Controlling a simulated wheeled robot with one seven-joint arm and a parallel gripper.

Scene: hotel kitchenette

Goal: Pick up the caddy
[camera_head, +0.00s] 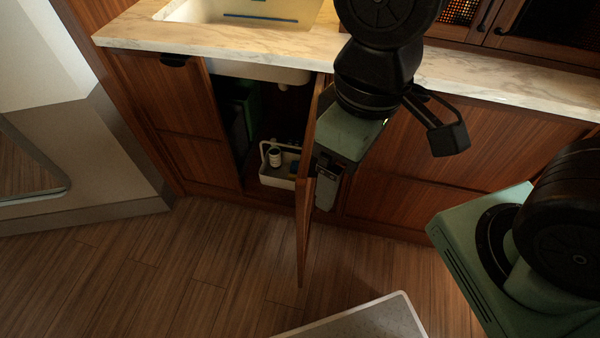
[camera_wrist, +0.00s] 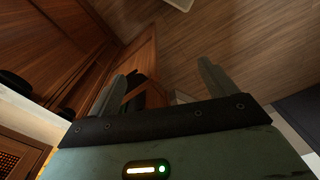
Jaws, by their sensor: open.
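The caddy (camera_head: 277,182) is a pale open tray with a raised handle, on the floor of the cabinet under the sink. It holds a white container with a dark band and a blue item. My gripper (camera_head: 326,190) is on the right side of the open cabinet door (camera_head: 304,230), outside the cabinet, with the door between it and the caddy. In the wrist view my gripper's two fingers (camera_wrist: 158,85) are spread apart with nothing held between them. The caddy cannot be made out in the wrist view.
A green item (camera_head: 243,108) stands at the back left inside the cabinet. The marble countertop (camera_head: 230,38) with a sink (camera_head: 245,10) runs above. The floor in front of the cabinet opening is clear.

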